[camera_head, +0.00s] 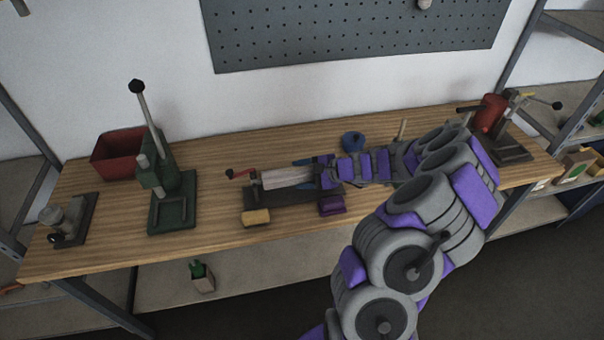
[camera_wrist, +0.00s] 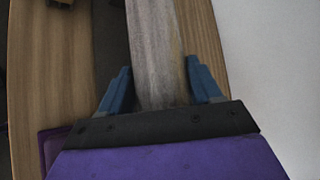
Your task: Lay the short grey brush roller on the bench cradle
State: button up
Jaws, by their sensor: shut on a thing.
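The short grey brush roller (camera_head: 287,177) is a pale grey cylinder at the middle of the bench, lying roughly level and pointing left. In the wrist view the roller (camera_wrist: 155,50) runs up between the blue fingers. My gripper (camera_head: 305,173) is shut on the roller's right end, with one finger on each side; it also shows in the wrist view (camera_wrist: 160,88). A long dark base (camera_head: 284,197), apparently the bench cradle, is below and in front of the roller. Whether the roller touches it, I cannot tell. The roller's right end is hidden by my gripper.
A red-handled crank (camera_head: 238,174) is at the roller's left end. A green press (camera_head: 170,190) and red bin (camera_head: 119,154) stand left. A blue round object (camera_head: 352,141) is behind my arm.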

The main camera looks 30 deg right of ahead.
jog(key=o, duration=1.3)
jog(key=shift+a, duration=0.15)
jog(key=shift+s+d+r, duration=0.2)
jog(key=shift+s+d, duration=0.05)
jog(key=shift+d, duration=0.05)
jog(key=p+v, duration=0.3)
jog(key=v, duration=1.3)
jog(key=shift+s+d+p, duration=0.15)
jog(key=shift+s+p, duration=0.05)
jog(key=shift+p, duration=0.2)
